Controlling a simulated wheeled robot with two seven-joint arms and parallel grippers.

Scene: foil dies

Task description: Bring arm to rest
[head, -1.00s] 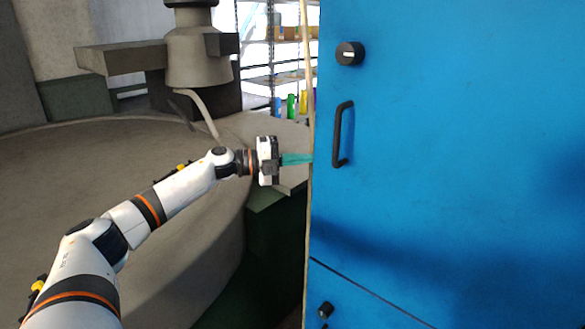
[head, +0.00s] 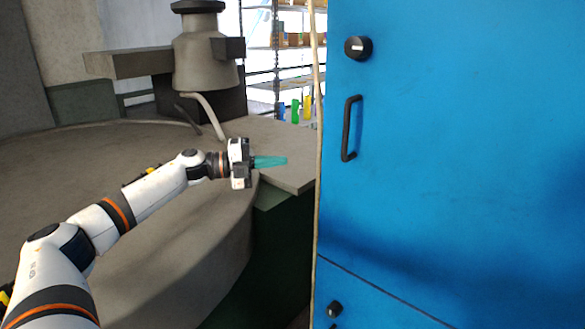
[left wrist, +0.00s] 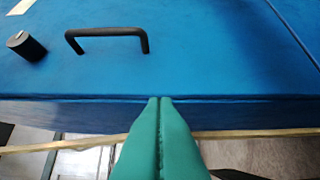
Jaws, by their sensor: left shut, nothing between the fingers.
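My left arm comes in from the left in the head view. Its gripper (head: 287,160) has teal fingers, shut with nothing between them. The fingertips point right, a short gap left of the blue cabinet's edge. In the left wrist view the two fingers (left wrist: 160,100) lie together and point at the blue cabinet door (left wrist: 200,70). The right gripper is in neither view.
The blue cabinet (head: 460,150) fills the right side, with a black handle (head: 348,130) and a black knob (head: 358,48). A large round grey machine (head: 60,190) stands at left behind my arm. Shelves (head: 292,40) with coloured items stand at the back.

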